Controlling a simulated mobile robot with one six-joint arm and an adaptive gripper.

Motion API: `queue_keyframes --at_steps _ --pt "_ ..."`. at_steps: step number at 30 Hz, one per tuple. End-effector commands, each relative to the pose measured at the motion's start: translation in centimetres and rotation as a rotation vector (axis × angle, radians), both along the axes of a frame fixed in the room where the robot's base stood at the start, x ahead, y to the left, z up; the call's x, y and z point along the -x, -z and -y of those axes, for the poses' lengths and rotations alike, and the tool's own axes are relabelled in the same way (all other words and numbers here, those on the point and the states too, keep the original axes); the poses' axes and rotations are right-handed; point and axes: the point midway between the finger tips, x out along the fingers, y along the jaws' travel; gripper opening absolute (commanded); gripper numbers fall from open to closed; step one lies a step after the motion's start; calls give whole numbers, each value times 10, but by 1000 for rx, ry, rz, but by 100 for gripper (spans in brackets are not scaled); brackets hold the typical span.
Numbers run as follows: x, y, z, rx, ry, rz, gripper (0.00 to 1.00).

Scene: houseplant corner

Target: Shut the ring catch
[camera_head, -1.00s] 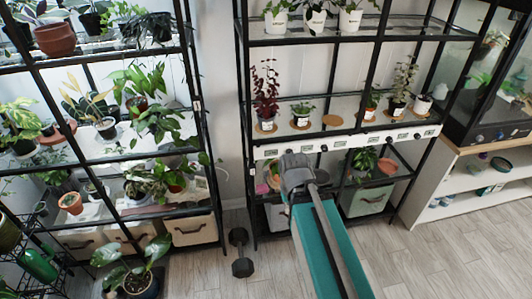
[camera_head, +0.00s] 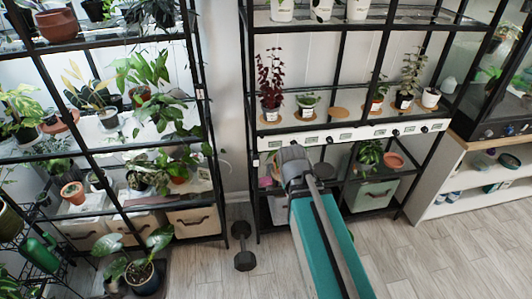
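I cannot make out a ring catch in the head view; it is too small to tell or hidden. A white strip (camera_head: 366,136) with small labels and dark knobs runs along the front of the middle shelf on the black rack. My gripper (camera_head: 293,161) is at the end of my teal arm, in front of the rack just below the left part of this strip. It is seen from behind, so its fingers are hidden. I cannot tell whether it touches or holds anything.
Potted plants stand on the rack's middle shelf, with a bare cork disc (camera_head: 341,112) among them. A second plant rack (camera_head: 200,145) stands left. A dumbbell (camera_head: 243,246) lies on the floor. A white cabinet (camera_head: 478,177) carries a glass tank (camera_head: 497,100). The floor (camera_head: 430,260) at right is clear.

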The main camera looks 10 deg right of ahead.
Motion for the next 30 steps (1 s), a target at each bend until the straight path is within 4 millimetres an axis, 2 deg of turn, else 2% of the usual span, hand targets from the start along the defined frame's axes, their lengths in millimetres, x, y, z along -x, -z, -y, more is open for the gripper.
queue_keyframes --at_steps 1,9,21,30 --pt "-12 16 5 23 -7 34 0" --pt "-75 52 34 178 -75 262 0" --pt "-161 82 65 427 -240 586 0" --pt "-215 96 70 614 -411 807 0"
